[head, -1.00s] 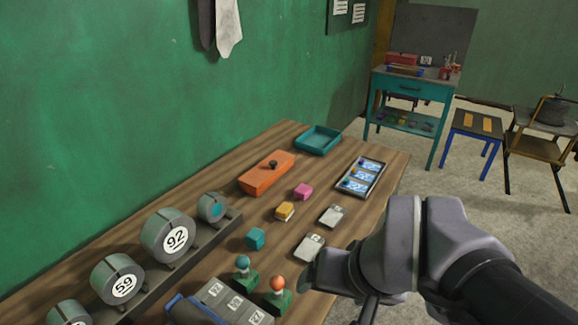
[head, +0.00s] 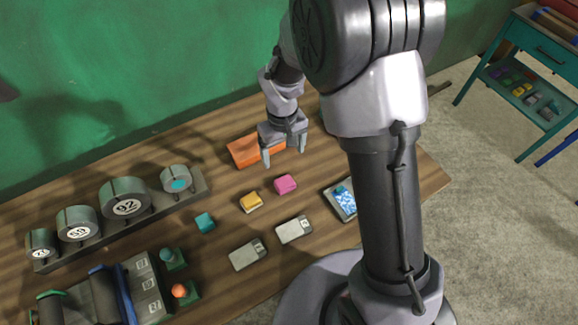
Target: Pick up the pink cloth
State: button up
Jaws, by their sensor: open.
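The pink cloth (head: 286,184) is a small folded block lying on the wooden table, right of a yellow folded block. My gripper (head: 284,160) points down over the table with its two fingers apart and nothing between them. In the picture it is just above the pink cloth, in front of the orange box. It is not touching the cloth. The cloth is in full view.
An orange box (head: 244,150) stands behind my gripper. A yellow block (head: 251,202), a teal block (head: 205,222) and two grey cards (head: 294,230) lie nearby. A tray with blue cards (head: 343,198) is partly hidden by my arm. Numbered drums (head: 124,198) stand on the left.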

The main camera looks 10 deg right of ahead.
jog(key=b, duration=0.2)
send_over(285, 182)
jog(key=f, duration=0.9)
jog(key=shift+a+f, duration=0.2)
jog(key=shift+f, duration=0.2)
notch_tip(285, 182, down, 6)
jog(key=shift+d+b, duration=0.15)
jog(key=shift+b, duration=0.5)
jog(key=shift+r, duration=0.1)
jog(key=shift+c, duration=1.1)
jog(key=c, duration=1.2)
jog(key=shift+r, duration=0.6)
notch_tip(285, 182, up, 3)
jog(key=shift+f+p, duration=0.1)
jog(key=shift+p, duration=0.55)
jog(key=s+a, duration=0.3)
jog(key=s, duration=0.1)
jog(key=s+a, duration=0.2)
jog(key=s, duration=0.3)
jog(key=s+a+r, duration=0.1)
jog(key=s+a, duration=0.2)
jog(key=s, duration=0.1)
jog(key=shift+s+a, duration=0.25)
jog(key=shift+a, duration=0.05)
